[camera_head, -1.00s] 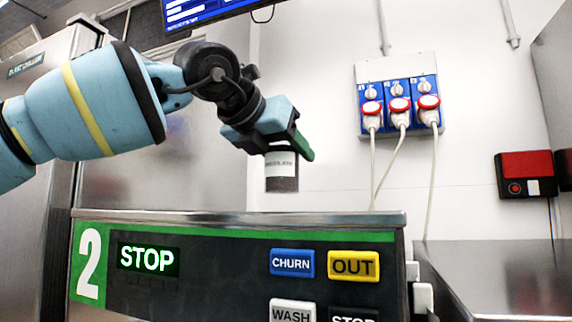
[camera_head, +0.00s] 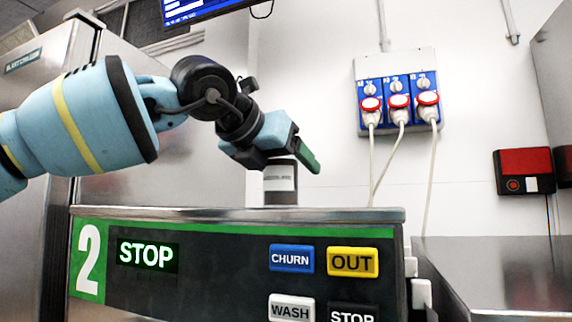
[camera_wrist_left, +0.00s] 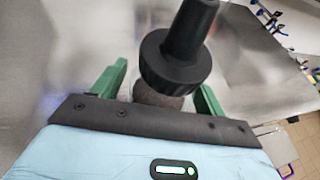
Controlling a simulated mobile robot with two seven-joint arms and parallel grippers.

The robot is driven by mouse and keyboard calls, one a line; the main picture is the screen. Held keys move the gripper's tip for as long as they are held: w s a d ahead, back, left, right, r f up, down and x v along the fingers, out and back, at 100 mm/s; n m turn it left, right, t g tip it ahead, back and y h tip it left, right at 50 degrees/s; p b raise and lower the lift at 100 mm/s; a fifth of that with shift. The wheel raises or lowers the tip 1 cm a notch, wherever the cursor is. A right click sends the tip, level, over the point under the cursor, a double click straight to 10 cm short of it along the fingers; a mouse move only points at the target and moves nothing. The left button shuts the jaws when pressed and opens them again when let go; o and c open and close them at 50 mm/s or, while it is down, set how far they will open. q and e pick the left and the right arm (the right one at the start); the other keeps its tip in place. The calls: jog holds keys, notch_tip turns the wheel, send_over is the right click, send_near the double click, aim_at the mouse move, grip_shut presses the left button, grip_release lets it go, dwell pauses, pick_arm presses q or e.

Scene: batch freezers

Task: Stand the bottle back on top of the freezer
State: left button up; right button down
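The bottle (camera_head: 280,182) is dark with a white label. In the head view it is upright, its base at the far edge of the freezer's top (camera_head: 150,212); it looks to rest there. My left gripper (camera_head: 290,158) is at its upper end, hiding its top. In the left wrist view the green fingers (camera_wrist_left: 158,92) stand apart on both sides of the bottle's black top (camera_wrist_left: 178,62), with narrow gaps visible, so the gripper looks open around it. My right gripper is in neither view.
The freezer front carries a STOP display (camera_head: 147,254) and several buttons. A socket panel (camera_head: 398,95) with hanging cables is on the wall behind. A steel counter (camera_head: 495,275) lies to the right, and a red-black box (camera_head: 525,171) is on the wall above it.

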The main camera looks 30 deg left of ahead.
pick_arm(q)
jog(key=shift+s+r, duration=0.1)
jog(key=shift+r, duration=0.15)
jog(key=shift+s+r, duration=0.1)
jog(key=shift+s, duration=0.15)
jog(key=v, duration=1.1)
jog(key=shift+s+b, duration=0.15)
jog(key=shift+b, duration=0.15)
